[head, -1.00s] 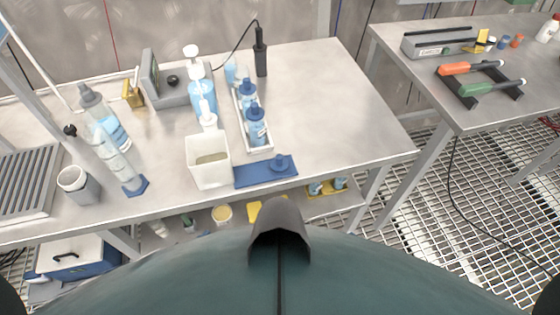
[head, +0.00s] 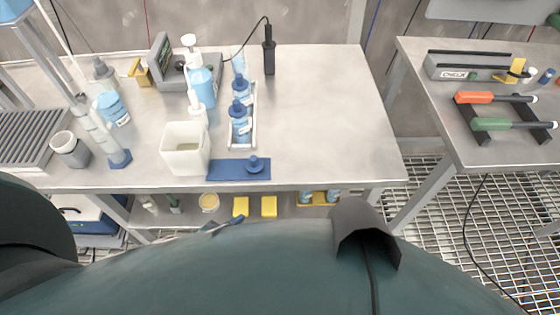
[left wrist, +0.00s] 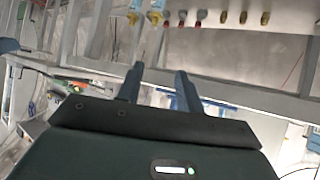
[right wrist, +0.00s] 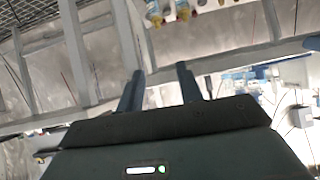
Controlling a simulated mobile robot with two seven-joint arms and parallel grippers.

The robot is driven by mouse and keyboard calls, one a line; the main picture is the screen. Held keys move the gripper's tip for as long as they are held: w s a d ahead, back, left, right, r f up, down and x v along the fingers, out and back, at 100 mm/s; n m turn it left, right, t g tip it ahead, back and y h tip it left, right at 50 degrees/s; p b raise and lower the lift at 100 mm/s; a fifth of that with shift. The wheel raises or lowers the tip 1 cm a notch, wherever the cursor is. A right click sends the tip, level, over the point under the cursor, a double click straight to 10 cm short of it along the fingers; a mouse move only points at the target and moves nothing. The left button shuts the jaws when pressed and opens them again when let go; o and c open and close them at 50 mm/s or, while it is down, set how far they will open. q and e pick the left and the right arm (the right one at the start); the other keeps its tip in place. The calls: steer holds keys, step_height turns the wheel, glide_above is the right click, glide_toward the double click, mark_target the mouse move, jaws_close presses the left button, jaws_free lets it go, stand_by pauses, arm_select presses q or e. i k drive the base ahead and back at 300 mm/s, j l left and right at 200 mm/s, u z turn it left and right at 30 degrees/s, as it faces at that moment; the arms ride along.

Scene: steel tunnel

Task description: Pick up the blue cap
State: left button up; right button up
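The blue cap (head: 253,164) sits with its narrow stem up on a flat blue mat (head: 225,170) near the front edge of the steel table, right of a white square container. Neither gripper shows in the head view, and both are away from the cap. In the left wrist view my left gripper (left wrist: 160,70) has its two fingers apart with nothing between them. In the right wrist view my right gripper (right wrist: 160,69) also has its fingers apart and empty. I cannot make out the cap in either wrist view.
The white container (head: 186,150) stands left of the mat. A white tray (head: 243,147) with blue-capped bottles is behind it. Bottles and a grey cup (head: 70,150) crowd the left. The table's right half (head: 330,120) is clear. A second table (head: 450,130) with tools stands right.

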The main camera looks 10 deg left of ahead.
mark_target(254, 163)
steer(key=l+u, duration=0.3)
steer(key=u, duration=0.2)
steer(key=l+u, duration=0.3)
steer(key=u, duration=0.2)
